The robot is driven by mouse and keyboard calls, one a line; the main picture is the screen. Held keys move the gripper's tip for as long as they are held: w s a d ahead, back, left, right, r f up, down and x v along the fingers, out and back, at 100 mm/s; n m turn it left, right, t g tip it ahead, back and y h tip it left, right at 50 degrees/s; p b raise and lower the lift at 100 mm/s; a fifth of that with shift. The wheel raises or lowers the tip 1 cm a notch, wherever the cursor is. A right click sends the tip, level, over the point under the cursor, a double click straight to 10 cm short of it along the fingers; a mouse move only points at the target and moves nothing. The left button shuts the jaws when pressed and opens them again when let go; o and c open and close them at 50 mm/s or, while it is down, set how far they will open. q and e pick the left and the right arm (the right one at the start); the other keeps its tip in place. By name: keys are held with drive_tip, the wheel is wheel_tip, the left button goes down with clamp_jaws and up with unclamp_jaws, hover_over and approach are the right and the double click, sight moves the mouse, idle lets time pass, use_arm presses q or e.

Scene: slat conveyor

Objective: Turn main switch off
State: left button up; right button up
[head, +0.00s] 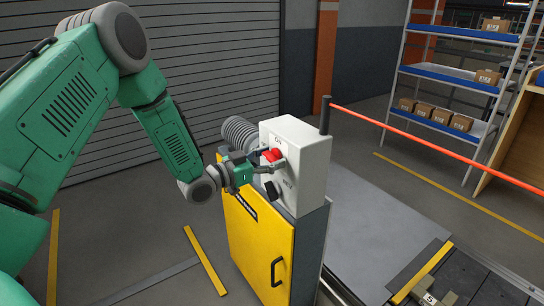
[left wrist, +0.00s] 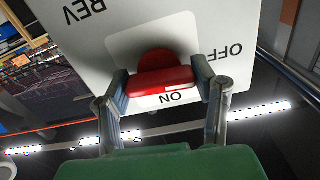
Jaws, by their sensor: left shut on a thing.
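The main switch is a red rotary knob (head: 273,155) on the face of a white control box (head: 308,150). It also shows in the left wrist view (left wrist: 162,78), where ON, OFF and REV are printed around it. In that view the picture is upside down, and a white mark on the knob lies at its lower right, beside ON. My left gripper (head: 269,160) is shut on the red knob, one finger on each side; it also shows in the left wrist view (left wrist: 165,86). My right gripper is not in view.
A black knob (head: 272,191) sits lower on the box. The box stands on a cabinet with a yellow door (head: 252,240) and black handle (head: 276,271). An orange-red bar (head: 430,145) runs right from a dark post (head: 325,115). Shelves with cartons (head: 440,116) stand behind.

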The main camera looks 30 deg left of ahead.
use_arm(q)
drive_tip(key=shift+s+f+n, duration=0.2)
drive_tip(key=shift+f+n, duration=0.25)
drive_tip(key=shift+n, duration=0.15)
drive_tip(key=o, duration=1.2)
drive_tip(key=shift+a, duration=0.1)
drive_tip(key=shift+c, duration=0.2)
drive_tip(key=shift+w+a+r, duration=0.1)
drive_tip(key=shift+r, duration=0.1)
drive_tip(key=v, duration=1.2)
drive_tip(key=shift+a, duration=0.1)
